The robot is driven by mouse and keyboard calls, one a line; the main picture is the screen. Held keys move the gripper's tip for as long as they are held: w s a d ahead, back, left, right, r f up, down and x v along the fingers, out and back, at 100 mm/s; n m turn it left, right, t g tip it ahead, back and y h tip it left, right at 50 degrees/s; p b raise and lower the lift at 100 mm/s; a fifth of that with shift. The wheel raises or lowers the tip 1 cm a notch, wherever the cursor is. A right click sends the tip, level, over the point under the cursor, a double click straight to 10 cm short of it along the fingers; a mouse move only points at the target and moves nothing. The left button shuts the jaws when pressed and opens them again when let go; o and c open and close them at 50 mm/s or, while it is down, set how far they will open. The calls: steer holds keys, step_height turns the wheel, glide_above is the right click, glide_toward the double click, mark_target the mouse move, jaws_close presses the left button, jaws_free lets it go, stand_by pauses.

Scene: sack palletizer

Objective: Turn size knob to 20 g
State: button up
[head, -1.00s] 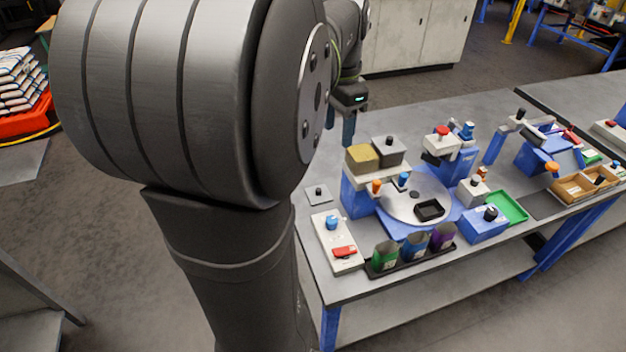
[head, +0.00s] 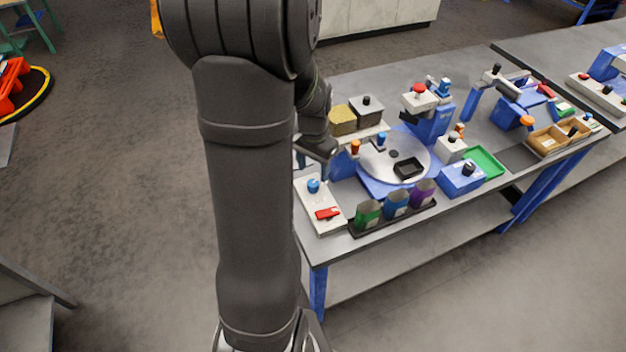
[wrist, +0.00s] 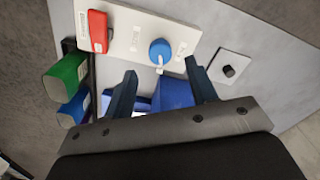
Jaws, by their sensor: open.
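The blue knob (head: 313,186) sits on a white control panel (head: 310,206) at the table's near left corner. In the wrist view the blue knob (wrist: 160,51) has a white pointer directed toward my gripper. Small labels lie around it, too small to read. My gripper (wrist: 158,70) is open and empty. Its two dark blue fingers stand to either side of the knob's line, short of it and not touching it. In the head view my gripper is mostly hidden behind my arm.
A red switch (wrist: 97,31) shares the panel. A small plate with a black knob (wrist: 229,71) lies beside it. Green (head: 367,213), blue (head: 396,203) and purple (head: 423,192) pouches stand in a black tray. The blue dosing station with a round turntable (head: 417,150) is behind the panel.

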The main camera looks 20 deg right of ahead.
mark_target(313, 183)
steer(key=shift+f, duration=2.75)
steer(key=shift+c, duration=0.4)
steer(key=c, duration=0.9)
steer(key=shift+n, duration=0.3)
steer(key=n, duration=1.3)
steer(key=shift+n, duration=0.3)
